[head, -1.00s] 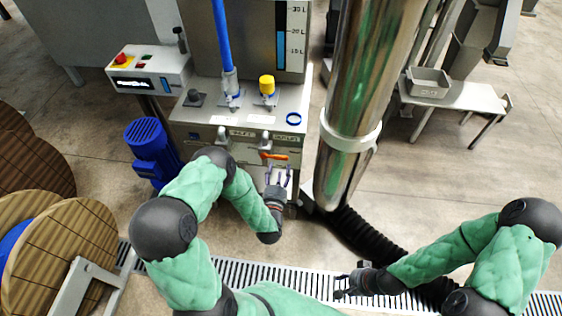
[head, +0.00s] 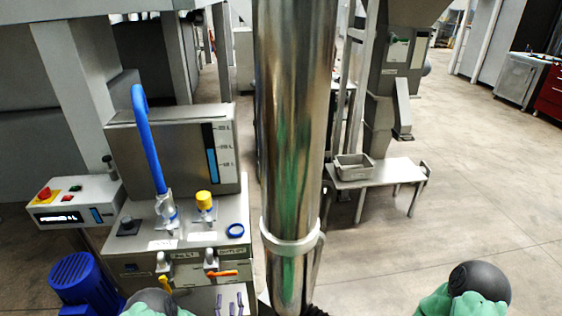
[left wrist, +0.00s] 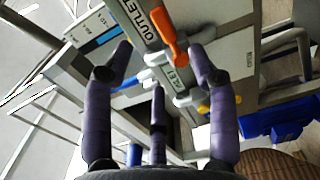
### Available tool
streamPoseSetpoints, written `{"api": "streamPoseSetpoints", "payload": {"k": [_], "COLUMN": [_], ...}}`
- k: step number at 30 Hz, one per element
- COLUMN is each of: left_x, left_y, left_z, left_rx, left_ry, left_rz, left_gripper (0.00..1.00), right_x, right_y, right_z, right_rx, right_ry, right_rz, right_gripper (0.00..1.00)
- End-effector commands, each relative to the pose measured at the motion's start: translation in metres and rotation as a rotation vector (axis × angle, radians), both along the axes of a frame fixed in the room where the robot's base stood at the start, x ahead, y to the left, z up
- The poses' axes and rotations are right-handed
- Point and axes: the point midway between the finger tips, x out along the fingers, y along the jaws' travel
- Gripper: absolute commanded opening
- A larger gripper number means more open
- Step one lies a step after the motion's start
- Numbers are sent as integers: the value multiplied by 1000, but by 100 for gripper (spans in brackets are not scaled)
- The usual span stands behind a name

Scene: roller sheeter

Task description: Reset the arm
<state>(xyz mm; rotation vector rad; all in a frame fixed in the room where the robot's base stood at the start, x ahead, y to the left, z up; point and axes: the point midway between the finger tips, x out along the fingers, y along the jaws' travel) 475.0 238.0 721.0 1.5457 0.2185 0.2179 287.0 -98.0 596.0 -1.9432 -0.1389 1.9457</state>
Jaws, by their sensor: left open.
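My left gripper (head: 229,303) shows its purple fingertips at the bottom edge of the head view, below the orange outlet handle (head: 223,273) of the machine. In the left wrist view its three fingers (left wrist: 158,68) are spread open with nothing held. The orange handle (left wrist: 164,32) and the OUTLET label show just beyond the fingertips; I cannot tell whether any finger touches them. A yellow inlet handle (head: 165,284) sits left of the orange one. My right arm shows only as a green and dark part at bottom right; its gripper is out of view.
A tall metal column (head: 292,140) stands right of the machine. A control box (head: 75,205) with a red button and a blue motor (head: 82,283) are at left. A side table (head: 385,176) carries a grey bin (head: 353,167). Open floor lies at right.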

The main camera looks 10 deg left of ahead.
Motion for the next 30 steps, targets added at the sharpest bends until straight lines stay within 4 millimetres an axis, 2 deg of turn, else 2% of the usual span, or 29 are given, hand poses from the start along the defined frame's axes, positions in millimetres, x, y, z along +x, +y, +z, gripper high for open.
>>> {"api": "streamPoseSetpoints", "payload": {"k": [4, 8, 11, 14, 17, 21, 26, 30], "left_x": [7, 13, 9, -3, -23, -62, -117, -159], "left_y": [-6, -21, -38, -55, -73, -97, -120, -133], "left_z": [-12, -38, -62, -83, -100, -116, -121, -118], "left_rx": [39, 128, 216, 305, 389, 500, 604, 660], "left_ry": [92, 290, 465, 627, 774, 946, 1089, 1152], "left_rz": [-35, -130, -243, -375, -527, -770, -1073, -1293], "left_gripper": [58, 58, 58, 58, 58, 58, 58, 58], "right_x": [0, 0, 0, 0, 0, 0, 0, 0], "right_y": [0, 0, 0, 0, 0, 0, 0, 0], "right_z": [1, 3, 4, 6, 7, 9, 11, 12], "right_rx": [0, 0, 0, 0, 0, 0, 0, 0], "right_ry": [0, 0, 0, 0, 0, 0, 0, 0], "right_rz": [0, 0, 0, 0, 0, 0, 0, 0], "right_gripper": [40, 40, 40, 40, 40, 40, 40, 40]}}
